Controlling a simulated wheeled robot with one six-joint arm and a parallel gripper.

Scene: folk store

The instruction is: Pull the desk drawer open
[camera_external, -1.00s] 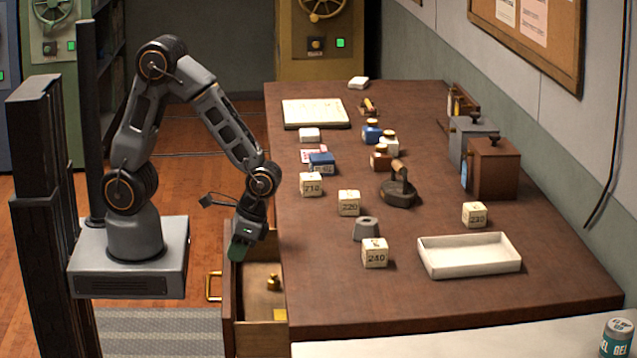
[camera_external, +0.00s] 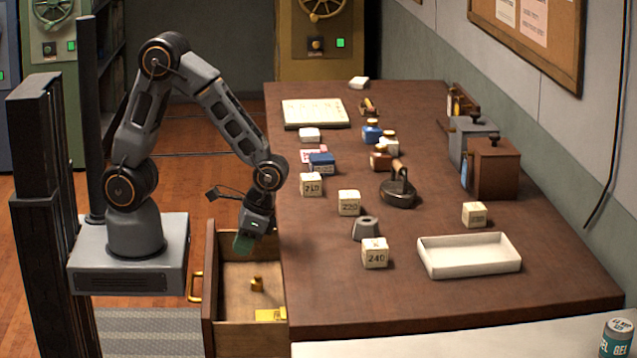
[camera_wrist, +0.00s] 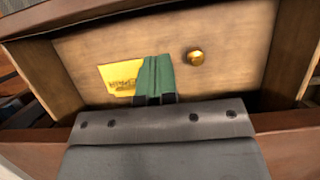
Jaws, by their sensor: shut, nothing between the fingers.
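The desk drawer (camera_external: 240,327) stands pulled out from the left side of the brown desk (camera_external: 330,295), with its inside showing. Its brass handle (camera_external: 195,287) is on the outer front face, at the left. My gripper (camera_external: 243,243), with green fingertips, is shut and empty above the drawer's far part. It does not touch the handle. In the wrist view my green fingers (camera_wrist: 155,78) are together over the drawer floor (camera_wrist: 225,50). A small brass weight (camera_external: 257,285) and a yellow card (camera_external: 270,315) lie in the drawer; the wrist view shows both weight (camera_wrist: 195,56) and card (camera_wrist: 118,77).
A grey mat (camera_external: 150,330) lies on the floor left of the drawer.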

